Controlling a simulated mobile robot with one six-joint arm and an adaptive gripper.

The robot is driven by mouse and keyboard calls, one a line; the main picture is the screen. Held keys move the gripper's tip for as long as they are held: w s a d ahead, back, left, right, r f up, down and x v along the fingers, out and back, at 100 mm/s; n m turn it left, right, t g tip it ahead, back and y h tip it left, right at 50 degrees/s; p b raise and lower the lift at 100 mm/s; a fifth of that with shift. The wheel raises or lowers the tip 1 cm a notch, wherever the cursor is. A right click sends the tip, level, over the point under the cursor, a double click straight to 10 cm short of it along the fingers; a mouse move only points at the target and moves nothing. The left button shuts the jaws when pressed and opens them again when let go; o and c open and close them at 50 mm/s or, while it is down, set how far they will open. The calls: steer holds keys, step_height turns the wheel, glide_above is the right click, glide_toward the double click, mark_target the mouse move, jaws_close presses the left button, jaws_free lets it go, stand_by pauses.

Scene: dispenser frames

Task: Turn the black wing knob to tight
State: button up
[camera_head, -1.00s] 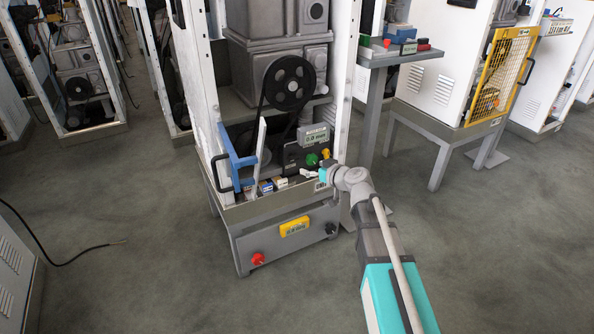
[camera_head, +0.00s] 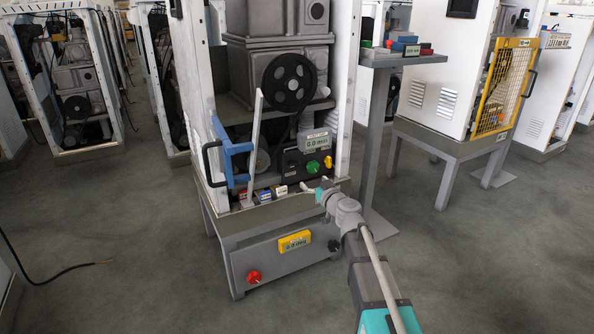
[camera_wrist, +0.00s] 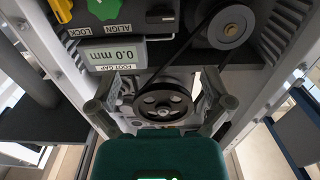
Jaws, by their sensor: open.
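A small dark knob-like part (camera_head: 333,245) sits on the right of the cabinet's lower front beam, below my gripper; I cannot make out wings. A black part (camera_wrist: 160,17) also shows on the control panel at the top of the wrist view; I cannot tell if it is a wing knob. My gripper (camera_head: 312,190) is in front of the cabinet's lower right, near the sill. In the wrist view its fingers (camera_wrist: 157,95) are spread, with nothing between them. A black pulley shows beyond them, apart from the fingers.
The panel carries a green knob (camera_head: 313,167), a yellow knob (camera_head: 328,162) and a 0.0 mm display (camera_wrist: 125,55). A grey stand is at right.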

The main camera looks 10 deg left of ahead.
mark_target(295, 165)
steer(key=shift+w, duration=0.1)
stand_by(0.3)
steer(key=x, duration=1.3)
steer(key=shift+w+a, duration=0.25)
